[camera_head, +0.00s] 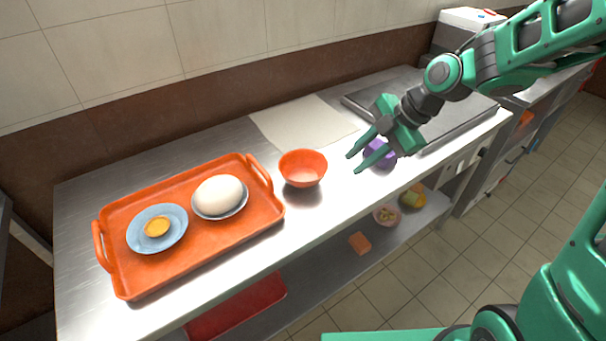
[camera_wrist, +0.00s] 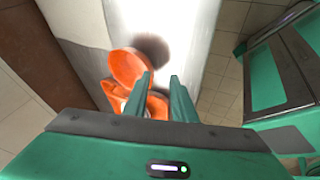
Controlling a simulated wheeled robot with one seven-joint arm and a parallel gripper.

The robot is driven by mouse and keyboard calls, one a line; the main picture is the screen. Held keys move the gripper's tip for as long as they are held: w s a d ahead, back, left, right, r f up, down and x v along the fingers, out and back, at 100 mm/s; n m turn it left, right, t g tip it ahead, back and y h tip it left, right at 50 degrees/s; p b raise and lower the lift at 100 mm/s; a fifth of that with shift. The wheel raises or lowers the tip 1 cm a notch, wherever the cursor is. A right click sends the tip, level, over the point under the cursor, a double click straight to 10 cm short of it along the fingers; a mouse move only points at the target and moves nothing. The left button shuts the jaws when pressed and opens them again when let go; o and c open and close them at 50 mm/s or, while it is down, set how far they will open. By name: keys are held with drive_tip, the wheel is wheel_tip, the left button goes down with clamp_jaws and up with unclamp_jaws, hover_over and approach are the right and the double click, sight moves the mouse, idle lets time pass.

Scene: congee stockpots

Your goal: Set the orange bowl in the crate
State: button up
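The orange bowl (camera_head: 303,168) stands upright and looks empty on the steel counter, just right of an orange tray. My gripper (camera_head: 354,163) is open and empty, to the right of the bowl and apart from it, with its fingers pointing toward the bowl. In the wrist view the bowl (camera_wrist: 127,66) shows just beyond and left of the fingertips (camera_wrist: 161,77). I cannot make out a clear crate; a red tray or crate (camera_head: 237,305) shows partly on the shelf below, its inside mostly hidden by the counter.
The orange tray (camera_head: 128,280) holds a blue plate (camera_head: 143,239) with yellow food and a bowl with a white mound (camera_head: 219,195). A purple object (camera_head: 380,154) sits behind my gripper. A pale sheet (camera_head: 300,122) lies behind the bowl. Small items lie on the lower shelf.

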sight(319, 179)
drive_tip(key=a+f, duration=0.1)
drive_tip(key=a, duration=0.1)
drive_tip(key=a+f+n, duration=0.1)
drive_tip(key=w+a+f+n+y, duration=0.1)
drive_tip(key=a, duration=0.1)
drive_tip(key=shift+w+a+f, duration=0.1)
drive_tip(key=shift+a+f, duration=0.2)
drive_tip(key=shift+f, duration=0.05)
drive_tip(key=shift+x, duration=3.1)
drive_tip(key=shift+c, duration=0.3)
clamp_jaws()
